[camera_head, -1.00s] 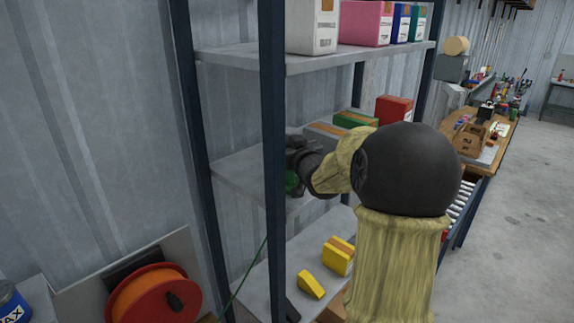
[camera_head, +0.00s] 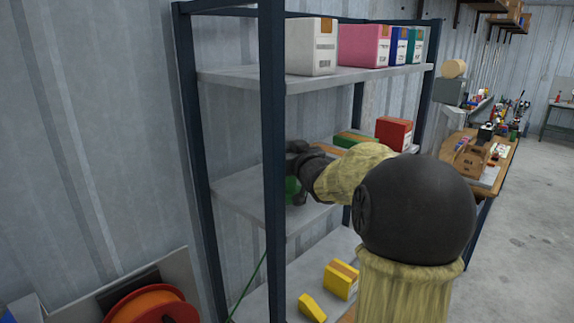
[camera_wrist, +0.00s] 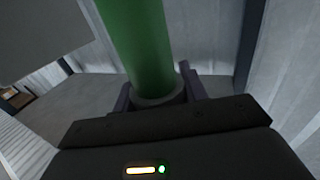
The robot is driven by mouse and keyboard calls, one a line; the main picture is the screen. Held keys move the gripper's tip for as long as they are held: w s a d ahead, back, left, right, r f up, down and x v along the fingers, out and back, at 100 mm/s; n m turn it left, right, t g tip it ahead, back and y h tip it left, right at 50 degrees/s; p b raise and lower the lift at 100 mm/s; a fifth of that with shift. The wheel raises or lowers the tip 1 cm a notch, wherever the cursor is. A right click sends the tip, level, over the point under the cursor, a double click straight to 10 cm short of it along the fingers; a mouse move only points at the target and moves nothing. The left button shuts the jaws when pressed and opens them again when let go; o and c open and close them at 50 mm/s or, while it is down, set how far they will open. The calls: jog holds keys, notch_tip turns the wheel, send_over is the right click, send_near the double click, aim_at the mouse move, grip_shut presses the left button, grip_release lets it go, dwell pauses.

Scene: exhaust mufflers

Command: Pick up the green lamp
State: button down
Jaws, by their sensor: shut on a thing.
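The green lamp (camera_wrist: 138,40) is a smooth green cylinder with a dark collar at its near end, and it fills the upper middle of the wrist view. My gripper (camera_wrist: 155,88) has one dark finger on each side of it and is shut on it near the collar. In the head view a small green part of the lamp (camera_head: 291,190) shows at the middle shelf, behind the front rack post. My gripper (camera_head: 299,172) is there too, and my arm hides much of that spot. I cannot tell whether the lamp touches the shelf.
The blue-posted rack has a middle shelf (camera_head: 240,200) with green and red boxes (camera_head: 393,133) to the right. The upper shelf (camera_head: 240,77) holds white, pink and blue boxes. An orange reel (camera_head: 152,305) stands at lower left. The right floor is clear.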

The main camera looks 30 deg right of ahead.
jog(key=s+b, duration=0.4)
jog(key=s, duration=1.4)
jog(key=shift+a, duration=0.35)
jog(key=shift+f, duration=0.1)
